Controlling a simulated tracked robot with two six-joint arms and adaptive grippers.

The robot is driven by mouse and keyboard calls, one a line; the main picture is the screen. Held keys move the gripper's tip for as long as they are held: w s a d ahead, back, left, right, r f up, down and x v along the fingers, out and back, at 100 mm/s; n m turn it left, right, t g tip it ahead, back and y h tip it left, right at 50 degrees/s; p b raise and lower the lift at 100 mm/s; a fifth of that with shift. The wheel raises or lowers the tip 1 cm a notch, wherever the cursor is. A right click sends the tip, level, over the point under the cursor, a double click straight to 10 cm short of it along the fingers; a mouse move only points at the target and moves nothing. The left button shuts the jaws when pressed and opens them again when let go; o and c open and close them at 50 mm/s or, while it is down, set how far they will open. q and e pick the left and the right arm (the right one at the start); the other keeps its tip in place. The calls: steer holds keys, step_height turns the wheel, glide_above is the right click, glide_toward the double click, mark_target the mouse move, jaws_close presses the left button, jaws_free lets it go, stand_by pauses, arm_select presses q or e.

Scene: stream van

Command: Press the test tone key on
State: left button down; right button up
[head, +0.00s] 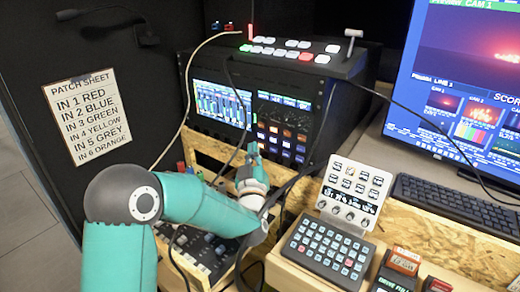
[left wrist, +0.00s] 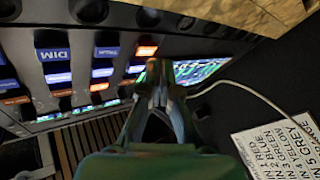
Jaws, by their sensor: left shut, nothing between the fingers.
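My left gripper (head: 252,152) is shut and empty, with its tips in front of the lower left of a rack panel of lit keys (head: 283,133). In the left wrist view the shut fingertips (left wrist: 157,72) point toward this panel (left wrist: 72,75), which has blue and orange labels over dark keys. One blue label reads DIM (left wrist: 53,55). The other labels are too blurred to read, so I cannot tell which key is the test tone key. I cannot tell whether the fingertips touch the panel. My right gripper is not in view.
A lit screen (head: 222,103) sits left of the key panel. A switcher (head: 300,50) lies on the rack. Several cables hang beside my left gripper. A white button panel (head: 353,190) and a dark keypad (head: 327,249) stand to the right. A patch sheet (head: 80,115) hangs at left.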

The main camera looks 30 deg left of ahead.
arm_select(q)
steer(key=shift+s, duration=0.25)
steer(key=s+b, duration=0.1)
steer(key=s, duration=0.1)
steer(key=s+b, duration=0.2)
steer(key=s, duration=0.1)
steer(key=shift+s+a, duration=0.2)
steer(key=shift+s, duration=0.15)
stand_by(0.5)
